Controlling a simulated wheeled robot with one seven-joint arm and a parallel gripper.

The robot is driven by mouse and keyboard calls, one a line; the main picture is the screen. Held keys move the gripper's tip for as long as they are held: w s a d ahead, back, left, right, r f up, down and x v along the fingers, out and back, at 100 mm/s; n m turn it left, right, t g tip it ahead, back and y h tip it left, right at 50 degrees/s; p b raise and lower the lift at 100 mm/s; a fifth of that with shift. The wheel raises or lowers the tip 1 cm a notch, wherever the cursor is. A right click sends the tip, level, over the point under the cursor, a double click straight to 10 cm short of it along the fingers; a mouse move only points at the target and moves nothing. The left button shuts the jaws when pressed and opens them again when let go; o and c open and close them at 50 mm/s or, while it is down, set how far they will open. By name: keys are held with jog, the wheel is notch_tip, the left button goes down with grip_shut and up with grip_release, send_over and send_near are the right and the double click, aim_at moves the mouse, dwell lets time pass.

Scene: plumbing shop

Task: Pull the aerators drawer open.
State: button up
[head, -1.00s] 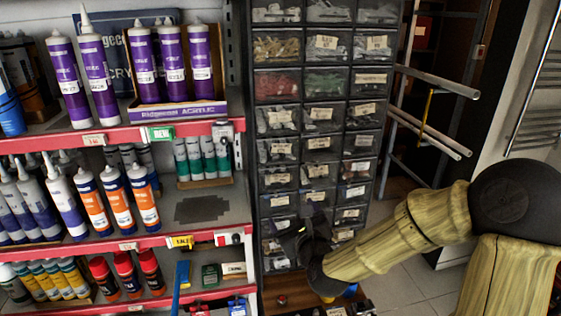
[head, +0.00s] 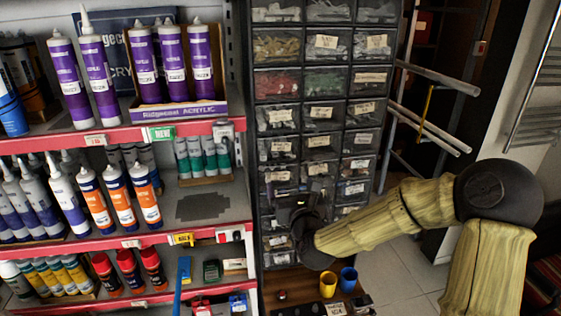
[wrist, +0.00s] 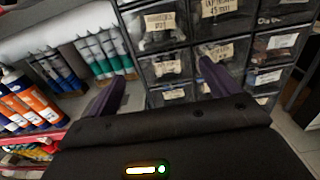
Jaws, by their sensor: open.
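The drawer cabinet (head: 303,140) is a tall block of dark, clear-fronted small drawers with paper labels. It also shows in the wrist view (wrist: 180,40). I cannot tell which drawer is the aerators drawer, as the labels are too small or blurred to read surely. All the drawers I can see look closed. My gripper (head: 289,196) is in front of the lower left part of the cabinet and hides some drawers there. In the wrist view my gripper (wrist: 163,75) has its two dark fingers apart, pointing at labelled drawer fronts, with nothing between them.
A red-edged shelf (head: 120,136) with tubes and cartridges stands close on the left. Below the cabinet are a yellow cup (head: 328,285) and a blue cup (head: 348,279). Metal rails (head: 437,88) stick out on the right. Tiled floor (head: 395,275) is clear at lower right.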

aim_at(279, 158)
jog(key=p+x, duration=0.4)
jog(key=x, duration=0.8)
jog(key=shift+w+p, duration=0.35)
jog(key=shift+w, duration=0.05)
jog(key=shift+a+f, duration=0.1)
jog(key=c, duration=1.4)
